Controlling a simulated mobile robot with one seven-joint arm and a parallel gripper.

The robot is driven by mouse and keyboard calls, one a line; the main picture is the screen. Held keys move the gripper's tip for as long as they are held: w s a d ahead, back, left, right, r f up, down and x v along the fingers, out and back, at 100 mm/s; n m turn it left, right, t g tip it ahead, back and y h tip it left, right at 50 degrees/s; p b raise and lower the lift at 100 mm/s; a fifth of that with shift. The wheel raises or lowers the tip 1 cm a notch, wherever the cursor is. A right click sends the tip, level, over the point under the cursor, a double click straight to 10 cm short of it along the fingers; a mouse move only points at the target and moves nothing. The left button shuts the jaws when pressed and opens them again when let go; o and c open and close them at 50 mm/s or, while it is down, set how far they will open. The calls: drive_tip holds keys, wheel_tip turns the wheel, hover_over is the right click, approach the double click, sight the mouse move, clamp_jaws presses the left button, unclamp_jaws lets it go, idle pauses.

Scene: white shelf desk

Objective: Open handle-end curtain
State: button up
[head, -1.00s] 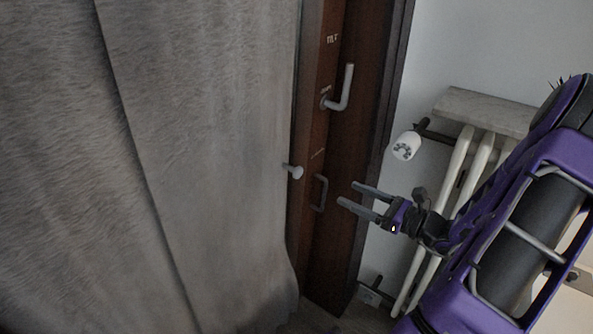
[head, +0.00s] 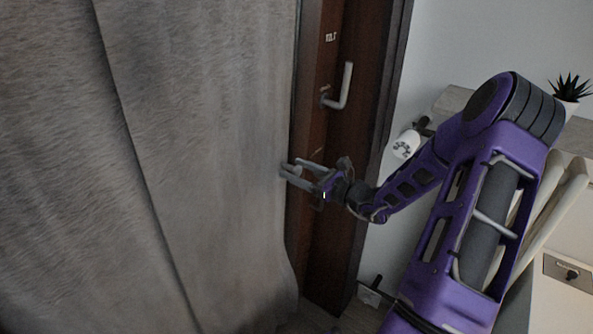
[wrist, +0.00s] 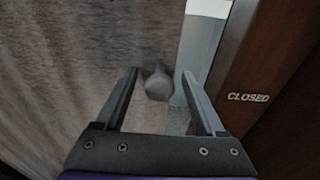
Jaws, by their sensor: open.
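A grey curtain (head: 190,150) hangs over the left and middle of the head view. The gripper also shows in the wrist view (wrist: 160,78).
A dark brown wooden frame (head: 330,215) with a metal lever handle (head: 345,88) stands right of the curtain. In the wrist view a brown panel (wrist: 262,75) reads "CLOSED".

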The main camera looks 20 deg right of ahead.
drive_tip(key=shift+w, duration=0.1)
clamp_jaws()
idle(0.3)
idle(1.1)
